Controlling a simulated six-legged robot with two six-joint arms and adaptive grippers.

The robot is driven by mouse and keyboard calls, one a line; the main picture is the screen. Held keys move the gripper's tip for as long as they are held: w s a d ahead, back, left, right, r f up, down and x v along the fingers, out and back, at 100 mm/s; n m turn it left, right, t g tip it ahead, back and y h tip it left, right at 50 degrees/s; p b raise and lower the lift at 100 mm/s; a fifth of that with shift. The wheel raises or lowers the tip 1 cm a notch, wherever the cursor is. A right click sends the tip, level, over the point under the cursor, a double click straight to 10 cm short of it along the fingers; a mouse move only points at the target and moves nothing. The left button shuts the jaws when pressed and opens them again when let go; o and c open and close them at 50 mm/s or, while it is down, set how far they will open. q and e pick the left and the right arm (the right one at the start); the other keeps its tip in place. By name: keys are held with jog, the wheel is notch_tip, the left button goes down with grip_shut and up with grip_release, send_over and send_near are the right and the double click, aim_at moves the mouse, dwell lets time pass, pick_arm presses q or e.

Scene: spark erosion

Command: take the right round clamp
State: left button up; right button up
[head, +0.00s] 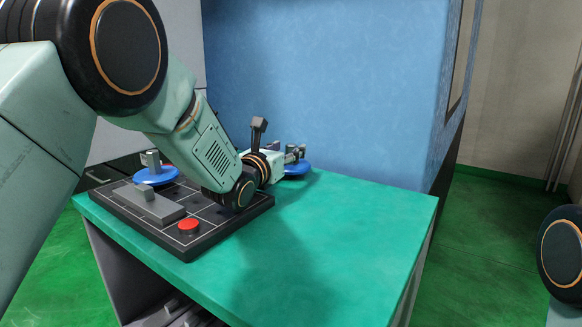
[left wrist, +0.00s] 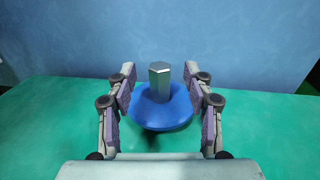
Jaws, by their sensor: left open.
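The right round clamp (head: 298,168) has a blue round base and a metal post. It stands on the green table top, to the right of the dark tray, partly hidden by my left gripper (head: 293,154). In the left wrist view the clamp's blue base (left wrist: 162,112) and upright hexagonal grey post (left wrist: 159,80) are between the fingers of my left gripper (left wrist: 162,98). The fingers are open, one on each side, with gaps to the post. Another blue round clamp (head: 155,174) with a grey post stands on the tray at the left.
The dark tray (head: 205,242) with white grid lines carries a grey block (head: 150,205) and a red round button-like piece (head: 188,226). A blue wall-like panel (head: 330,80) rises behind the table. The table's right front (head: 350,240) is clear.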

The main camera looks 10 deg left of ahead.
pick_arm(q)
jog(key=shift+x, duration=1.5)
jog(key=shift+f, duration=0.1)
jog(key=shift+s, duration=0.1)
jog(key=shift+c, duration=0.3)
jog(key=c, duration=0.3)
grip_shut()
